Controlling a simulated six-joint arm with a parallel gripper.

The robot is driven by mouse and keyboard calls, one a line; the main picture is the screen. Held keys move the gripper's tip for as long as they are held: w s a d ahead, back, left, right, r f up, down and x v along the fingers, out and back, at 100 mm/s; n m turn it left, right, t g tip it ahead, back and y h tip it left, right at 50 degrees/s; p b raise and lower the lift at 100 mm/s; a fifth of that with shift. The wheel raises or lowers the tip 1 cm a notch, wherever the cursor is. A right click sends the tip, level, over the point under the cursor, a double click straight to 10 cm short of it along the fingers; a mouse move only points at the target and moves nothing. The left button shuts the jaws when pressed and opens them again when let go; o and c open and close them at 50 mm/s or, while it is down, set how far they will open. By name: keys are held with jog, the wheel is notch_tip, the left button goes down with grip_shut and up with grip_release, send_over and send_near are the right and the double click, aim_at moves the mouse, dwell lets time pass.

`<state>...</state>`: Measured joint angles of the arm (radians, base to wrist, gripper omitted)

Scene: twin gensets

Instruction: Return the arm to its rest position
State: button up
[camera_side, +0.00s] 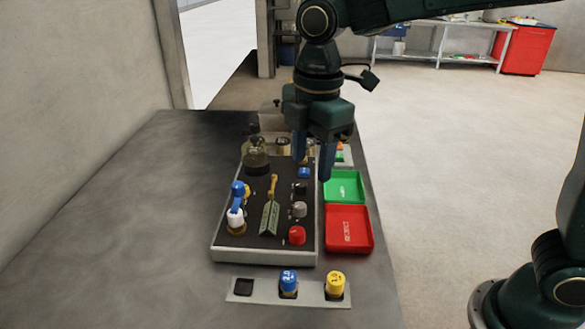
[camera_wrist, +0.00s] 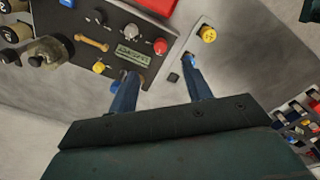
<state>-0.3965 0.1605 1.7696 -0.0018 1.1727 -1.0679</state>
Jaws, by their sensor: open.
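My gripper (camera_side: 313,168) is open and empty. In the side view it hangs fingers down above the far right part of the panel board (camera_side: 228,254). In the wrist view its two blue fingers (camera_wrist: 160,68) are spread apart with nothing between them. The board carries a red knob (camera_side: 297,235), a grey knob (camera_side: 299,209), a blue-and-white lever (camera_side: 236,207) and a yellow-handled part (camera_side: 272,187). The far end of the board is partly hidden by my gripper.
A green tray (camera_side: 344,201) and a red tray (camera_side: 368,247) lie right of the board. In front, a grey strip (camera_side: 262,293) holds a blue knob (camera_side: 289,282) and a yellow knob (camera_side: 335,283). The table's left side is bare. A wall stands at the left.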

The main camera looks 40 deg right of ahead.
jog(key=s+d+r+m+t, duration=0.1)
jog(key=s+d+m+t, duration=0.4)
jog(key=s+d+m, duration=1)
jog(key=s+m, duration=0.1)
jog(key=s, duration=0.2)
jog(key=shift+s+d+m, duration=0.2)
jog(key=shift+s+m, duration=0.2)
jog(key=shift+w+r, duration=0.1)
jog(key=shift+c, duration=0.3)
